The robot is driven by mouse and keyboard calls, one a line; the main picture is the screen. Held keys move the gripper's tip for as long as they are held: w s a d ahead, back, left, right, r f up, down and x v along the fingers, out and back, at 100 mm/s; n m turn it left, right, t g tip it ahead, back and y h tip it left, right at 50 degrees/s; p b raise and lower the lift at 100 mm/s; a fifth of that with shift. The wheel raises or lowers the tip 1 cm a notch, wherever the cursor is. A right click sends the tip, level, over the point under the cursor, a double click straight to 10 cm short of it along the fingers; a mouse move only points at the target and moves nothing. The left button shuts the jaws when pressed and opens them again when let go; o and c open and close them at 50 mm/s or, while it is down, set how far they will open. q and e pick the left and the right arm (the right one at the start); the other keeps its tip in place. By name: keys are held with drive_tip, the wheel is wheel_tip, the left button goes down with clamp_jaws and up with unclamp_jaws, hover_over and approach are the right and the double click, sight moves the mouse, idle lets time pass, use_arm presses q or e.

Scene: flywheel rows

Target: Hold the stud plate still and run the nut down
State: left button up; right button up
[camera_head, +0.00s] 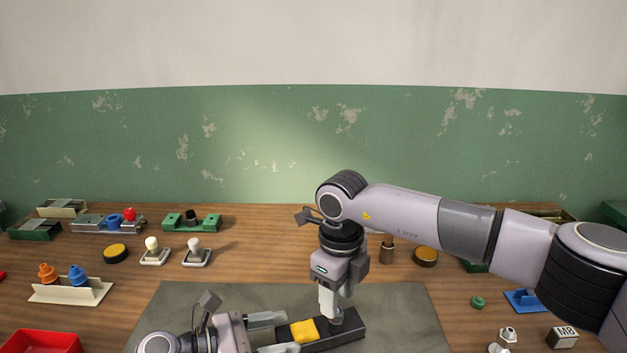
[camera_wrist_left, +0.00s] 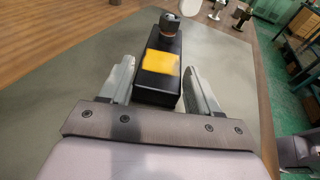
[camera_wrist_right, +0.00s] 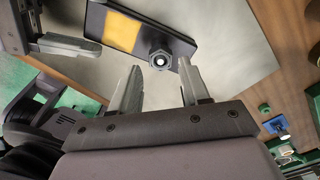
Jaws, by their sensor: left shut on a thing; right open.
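The stud plate (camera_head: 348,330) is a black bar with a yellow patch (camera_head: 303,331), lying on the grey mat. In the left wrist view the plate (camera_wrist_left: 158,88) lies between the fingers of my left gripper (camera_wrist_left: 158,72), which is shut on its near end. My left gripper (camera_head: 290,332) also shows in the head view. A dark hexagonal nut (camera_wrist_right: 160,60) sits around the stud near the plate's other end; the stud's light tip shows in its centre. My right gripper (camera_wrist_right: 158,73) is open, pointing down at the nut, its fingers on either side. Whether they touch it is unclear.
The grey mat (camera_head: 200,300) is bare around the plate. A red bin (camera_head: 40,342) is at front left. A cream rack (camera_head: 70,292) with coloured pieces, toggle switches (camera_head: 153,252) and a green block (camera_head: 192,220) stand behind. An M8 block (camera_head: 563,337) is at right.

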drive_tip(key=n, duration=0.7)
idle(0.5)
drive_tip(key=shift+f, duration=1.5)
drive_tip(key=c, duration=0.7)
drive_tip(key=m, duration=0.5)
drive_tip(key=shift+c, duration=0.2)
drive_tip(key=shift+m, duration=0.9)
drive_tip(key=m, duration=0.3)
